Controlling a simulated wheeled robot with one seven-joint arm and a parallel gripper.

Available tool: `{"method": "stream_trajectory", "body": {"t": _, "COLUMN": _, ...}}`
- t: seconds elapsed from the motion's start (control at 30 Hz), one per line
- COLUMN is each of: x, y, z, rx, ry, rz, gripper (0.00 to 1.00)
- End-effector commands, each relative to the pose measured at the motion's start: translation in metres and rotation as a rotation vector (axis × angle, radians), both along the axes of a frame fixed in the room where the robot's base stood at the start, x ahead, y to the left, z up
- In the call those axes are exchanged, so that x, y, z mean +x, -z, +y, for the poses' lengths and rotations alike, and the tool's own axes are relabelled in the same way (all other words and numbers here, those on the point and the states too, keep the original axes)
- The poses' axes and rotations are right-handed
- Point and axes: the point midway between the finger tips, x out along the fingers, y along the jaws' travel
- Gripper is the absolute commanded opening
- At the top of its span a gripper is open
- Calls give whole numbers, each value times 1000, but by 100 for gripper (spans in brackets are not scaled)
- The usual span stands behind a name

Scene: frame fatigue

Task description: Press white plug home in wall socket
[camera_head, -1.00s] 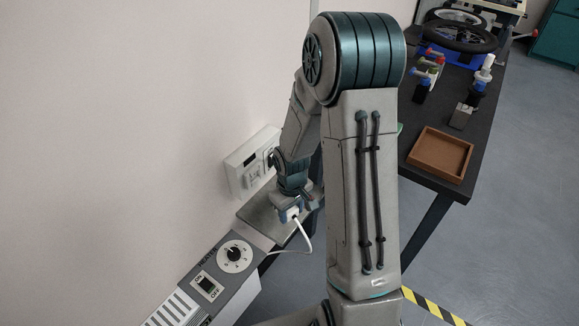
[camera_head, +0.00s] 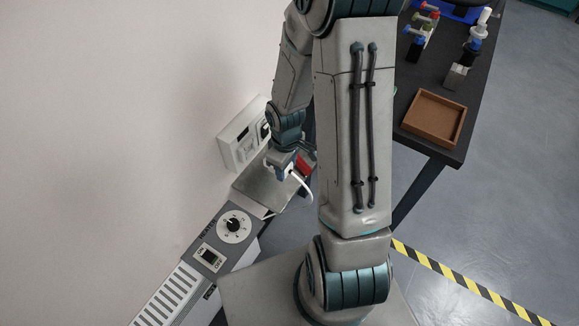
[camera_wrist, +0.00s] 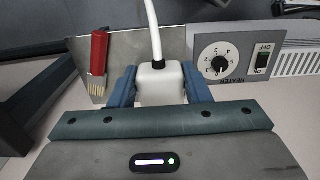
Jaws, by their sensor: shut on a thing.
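The white plug (camera_wrist: 160,84) sits between the two blue-grey fingers of my gripper (camera_wrist: 160,90) in the wrist view. The gripper is shut on it, and its white cable (camera_wrist: 154,30) leads away from the plug. In the head view my gripper (camera_head: 281,168) is above the grey metal shelf, with the cable (camera_head: 301,188) curving down from it. The white wall socket (camera_head: 236,150) is on the wall, up and left of the gripper, partly hidden by my arm. The plug is apart from the socket. Its prongs are hidden.
A red-handled brush (camera_wrist: 99,55) is beside the gripper over the metal shelf (camera_head: 258,191). A heater with a dial (camera_head: 234,225) and switch (camera_head: 209,257) stands by the wall. A brown tray (camera_head: 433,118) lies on the dark bench at right, with tools behind.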

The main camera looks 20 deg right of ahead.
Motion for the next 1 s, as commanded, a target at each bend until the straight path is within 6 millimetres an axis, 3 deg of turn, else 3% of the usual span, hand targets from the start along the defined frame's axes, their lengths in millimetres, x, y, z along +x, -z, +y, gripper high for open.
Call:
{"method": "stream_trajectory", "body": {"t": 0.5, "x": 34, "y": 0, "z": 25, "rx": 0, "ry": -1, "rz": -2, "gripper": 27}}
{"method": "stream_trajectory", "body": {"t": 1.0, "x": 37, "y": 0, "z": 27, "rx": 1, "ry": 0, "rz": -1, "gripper": 27}}
